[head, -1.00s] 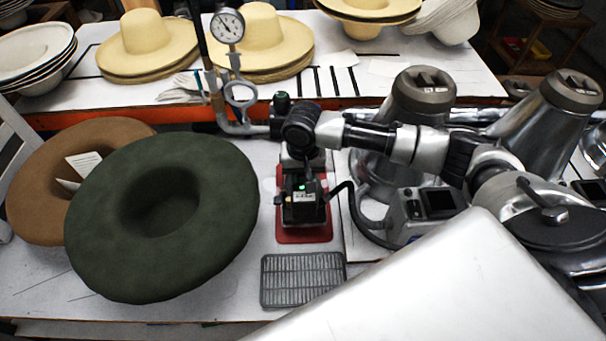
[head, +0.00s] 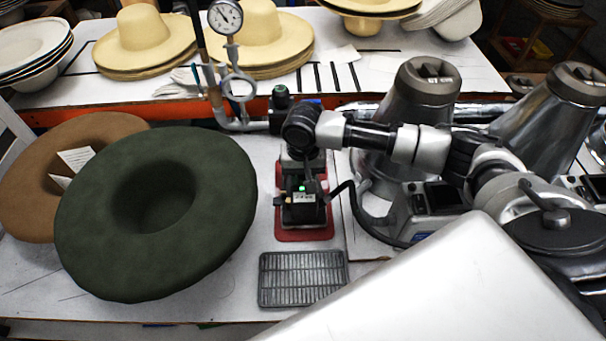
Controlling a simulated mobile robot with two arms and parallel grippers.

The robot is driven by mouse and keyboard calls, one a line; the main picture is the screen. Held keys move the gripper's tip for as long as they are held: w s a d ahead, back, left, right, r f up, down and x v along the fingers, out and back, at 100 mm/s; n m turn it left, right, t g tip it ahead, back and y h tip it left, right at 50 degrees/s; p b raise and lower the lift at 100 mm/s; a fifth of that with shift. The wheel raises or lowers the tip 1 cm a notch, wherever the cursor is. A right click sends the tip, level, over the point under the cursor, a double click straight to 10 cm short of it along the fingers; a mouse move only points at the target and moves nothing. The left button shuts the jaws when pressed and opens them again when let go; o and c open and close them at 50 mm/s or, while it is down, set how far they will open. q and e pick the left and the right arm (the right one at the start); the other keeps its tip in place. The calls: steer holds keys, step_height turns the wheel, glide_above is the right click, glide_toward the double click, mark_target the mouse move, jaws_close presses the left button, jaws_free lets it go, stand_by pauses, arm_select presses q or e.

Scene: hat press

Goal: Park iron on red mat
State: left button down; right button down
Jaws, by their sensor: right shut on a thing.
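The red mat (head: 283,234) lies on the table in the middle of the head view; its front strip and sides show. The iron (head: 302,215) is on or just above the mat, mostly hidden under my right gripper; I cannot tell if its sole touches. A black cord runs from it to the right. My right gripper (head: 301,201), with a green light on it, points down over the mat and is shut on the iron. Its fingertips are hidden. My left gripper is not in view.
A metal grille (head: 303,279) lies in front of the mat. A dark green hat (head: 100,215) and a brown hat (head: 35,180) are on the left. The iron's grey station (head: 425,218) and metal cones (head: 418,110) are on the right. A pressure gauge (head: 225,17) stands behind.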

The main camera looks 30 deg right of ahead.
stand_by(0.6)
steer(key=c, duration=0.8)
jaws_free()
steer(key=shift+a+f, duration=0.1)
steer(key=shift+s+f, duration=0.15)
steer(key=shift+f, duration=0.1)
step_height(320, 180, up, 11)
steer(key=shift+r, duration=0.15)
